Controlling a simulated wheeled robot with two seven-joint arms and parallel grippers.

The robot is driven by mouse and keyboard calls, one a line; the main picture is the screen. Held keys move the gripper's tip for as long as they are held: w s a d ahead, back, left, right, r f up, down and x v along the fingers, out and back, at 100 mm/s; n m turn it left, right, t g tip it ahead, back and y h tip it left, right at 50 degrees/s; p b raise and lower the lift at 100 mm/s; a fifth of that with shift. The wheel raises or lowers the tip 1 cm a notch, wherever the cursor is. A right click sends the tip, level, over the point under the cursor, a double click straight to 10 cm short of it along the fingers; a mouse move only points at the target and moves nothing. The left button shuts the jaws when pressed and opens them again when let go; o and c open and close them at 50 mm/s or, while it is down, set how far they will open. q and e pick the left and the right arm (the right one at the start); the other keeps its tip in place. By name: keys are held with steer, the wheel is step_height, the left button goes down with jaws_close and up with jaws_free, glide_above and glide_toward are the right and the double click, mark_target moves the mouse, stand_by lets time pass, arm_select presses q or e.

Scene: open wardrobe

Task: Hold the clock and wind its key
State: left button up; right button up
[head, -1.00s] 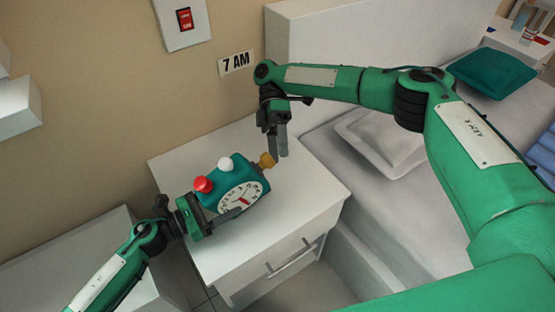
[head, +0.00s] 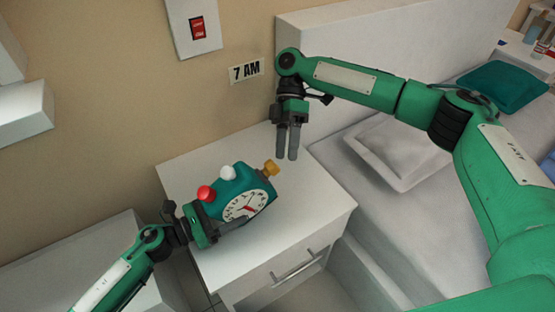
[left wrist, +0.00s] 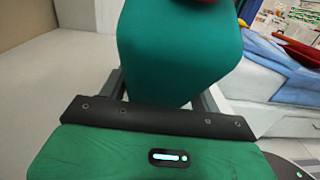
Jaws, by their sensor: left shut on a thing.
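The teal alarm clock (head: 240,190) has a white dial, a red knob, a white knob and a yellow-orange key (head: 271,168) on its right side. My left gripper (head: 232,220) is shut on the clock from the left, holding it tilted over the white nightstand. In the left wrist view the clock's teal body (left wrist: 178,50) fills the space between the fingers. My right gripper (head: 287,157) points down just above and right of the key, apart from it. Its two fingers show a narrow gap with nothing between them.
The nightstand (head: 310,205) has a clear top and a drawer with a handle. A bed with a grey pillow (head: 385,150) and a teal pillow (head: 503,88) stands to the right.

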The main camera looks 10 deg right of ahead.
mark_target(275, 164)
step_height(275, 164, up, 8)
steer(key=d+n+t+y, duration=0.1)
steer(key=t, duration=0.6)
steer(key=x, duration=1.1)
steer(key=shift+w+a+f, duration=0.15)
steer(key=shift+w+f, duration=0.1)
steer(key=shift+f, duration=0.1)
steer(key=shift+c, duration=0.4)
steer(key=c, duration=0.9)
steer(key=o, duration=1)
steer(key=v, duration=1.2)
steer(key=shift+w+d+f, duration=0.1)
steer(key=shift+w+d, duration=0.1)
steer(key=shift+d, duration=0.05)
